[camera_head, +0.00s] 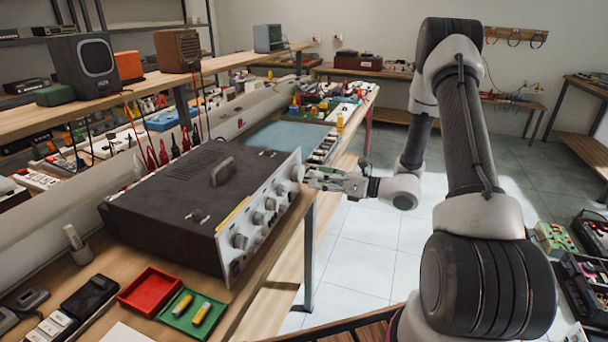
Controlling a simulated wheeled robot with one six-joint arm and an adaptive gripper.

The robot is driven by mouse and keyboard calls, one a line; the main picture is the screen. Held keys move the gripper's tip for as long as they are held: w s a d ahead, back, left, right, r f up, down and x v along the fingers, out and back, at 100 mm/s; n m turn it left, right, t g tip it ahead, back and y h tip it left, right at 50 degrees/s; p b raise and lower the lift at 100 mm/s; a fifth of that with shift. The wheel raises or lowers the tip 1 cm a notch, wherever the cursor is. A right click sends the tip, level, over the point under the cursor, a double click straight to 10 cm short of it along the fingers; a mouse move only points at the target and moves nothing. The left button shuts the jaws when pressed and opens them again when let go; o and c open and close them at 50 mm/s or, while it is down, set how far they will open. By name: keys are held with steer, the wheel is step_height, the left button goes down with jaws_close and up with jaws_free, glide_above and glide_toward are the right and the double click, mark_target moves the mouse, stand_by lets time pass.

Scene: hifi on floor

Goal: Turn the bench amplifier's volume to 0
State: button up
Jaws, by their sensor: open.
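The bench amplifier (172,205) is a dark box with a top handle and a pale front panel (233,262), standing on the wooden workbench. Several round knobs line its front panel, which faces right. A larger pale knob (297,172) is at the panel's far end. My gripper (308,178) is at that far knob, with its fingertips close beside it. I cannot tell whether the fingers touch the knob. The knob's pointer and scale marks are too small to read.
A red tray (151,290) and a green tray (178,325) with two small cylinders lie near the amplifier's front corner. A blue-green mat (287,138) lies beyond it. A shelf (130,92) with speakers runs behind.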

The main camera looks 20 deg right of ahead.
mark_target(302, 174)
steer(key=x, duration=0.5)
steer(key=shift+w+a, duration=0.1)
steer(key=shift+c, duration=0.2)
steer(key=c, duration=1)
